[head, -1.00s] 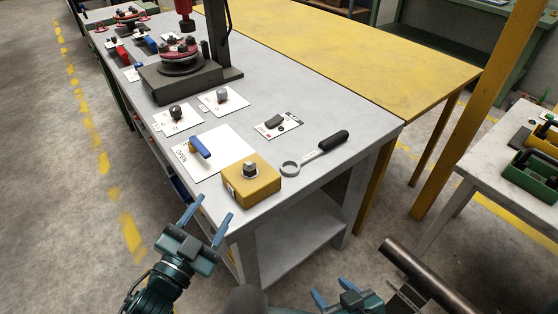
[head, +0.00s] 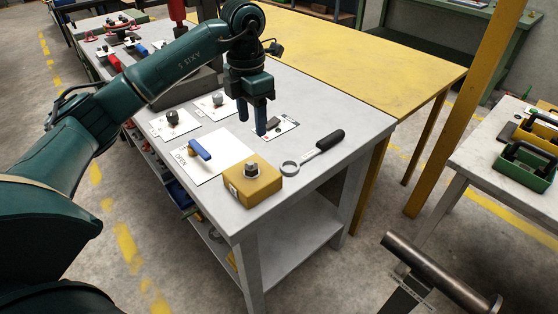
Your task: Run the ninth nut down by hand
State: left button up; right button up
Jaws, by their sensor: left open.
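A yellow block (head: 262,187) with a grey hex-shaped piece (head: 251,170) on top sits at the near corner of the grey bench (head: 300,205). Two white cards farther back each carry a small dark nut-like piece, one on the left (head: 172,117) and one on the right (head: 217,99). I cannot tell which piece is the ninth nut. My left gripper (head: 252,118) points down, open and empty, above the bench beside a card with a small dark part (head: 273,124). My right gripper is out of view.
A blue-handled valve (head: 200,150) lies on a white sheet. A ring-ended tool with a black handle (head: 314,153) lies by the right edge. A yellow table (head: 370,65) adjoins behind. A metal pipe (head: 440,272) shows at lower right.

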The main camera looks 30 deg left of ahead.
aim_at(254, 165)
pick_arm(q)
jog(key=f, duration=0.4)
jog(key=f+p, duration=0.1)
jog(key=f, duration=0.8)
jog(key=shift+a+p, duration=0.25)
jog(key=shift+p, duration=0.1)
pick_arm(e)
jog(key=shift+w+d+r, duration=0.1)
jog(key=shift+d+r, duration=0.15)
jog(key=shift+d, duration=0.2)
pick_arm(q)
jog(key=shift+c, duration=0.4)
